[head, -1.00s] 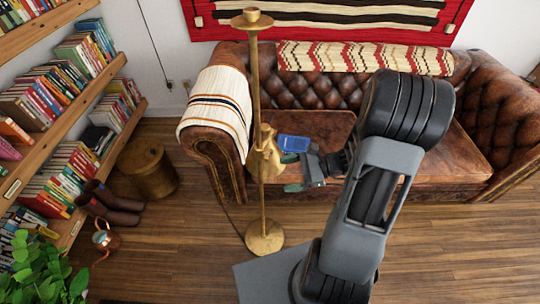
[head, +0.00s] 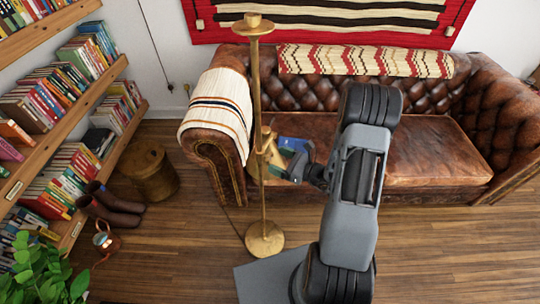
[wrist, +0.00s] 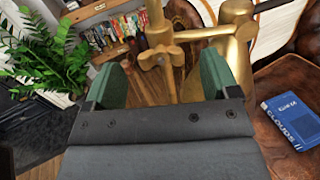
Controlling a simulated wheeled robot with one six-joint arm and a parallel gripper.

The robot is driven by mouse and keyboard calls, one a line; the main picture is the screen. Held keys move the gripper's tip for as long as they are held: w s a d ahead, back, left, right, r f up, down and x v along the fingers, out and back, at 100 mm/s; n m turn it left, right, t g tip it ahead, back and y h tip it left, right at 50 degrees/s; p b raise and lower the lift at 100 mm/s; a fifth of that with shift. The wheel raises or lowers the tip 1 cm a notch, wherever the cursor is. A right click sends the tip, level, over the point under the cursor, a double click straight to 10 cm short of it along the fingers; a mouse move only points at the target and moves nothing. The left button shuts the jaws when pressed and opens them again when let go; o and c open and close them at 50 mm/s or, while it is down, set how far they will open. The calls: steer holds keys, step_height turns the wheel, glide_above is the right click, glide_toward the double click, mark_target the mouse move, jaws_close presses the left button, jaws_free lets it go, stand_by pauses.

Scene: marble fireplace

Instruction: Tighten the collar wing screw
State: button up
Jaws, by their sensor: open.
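A brass floor stand (head: 257,90) stands upright in front of the sofa's left arm. Its collar (head: 266,141) is partway up the pole, partly covered by my gripper in the head view. In the wrist view, the brass wing screw (wrist: 161,57) sticks out from the collar fittings (wrist: 232,40) and lies ahead, between my fingers in the picture. My gripper (wrist: 167,80) is open, with a green-padded finger on each side and nothing held. I cannot tell whether either finger touches the screw. In the head view my gripper (head: 284,162) is right beside the pole.
A brown leather sofa (head: 430,150) stands behind the stand, with a blue book (wrist: 292,122) on its seat. A bookshelf (head: 60,150), a brass drum (head: 148,172), boots (head: 105,202) and a plant (head: 40,272) are to the left. Wooden floor (head: 440,240) is clear at the right.

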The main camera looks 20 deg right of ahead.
mark_target(272, 157)
steer(key=shift+x, duration=1.95)
steer(key=shift+c, duration=0.4)
steer(key=c, duration=0.8)
steer(key=shift+m+p, duration=0.45)
steer(key=shift+m, duration=0.35)
steer(key=shift+c, duration=0.2)
steer(key=o, duration=0.9)
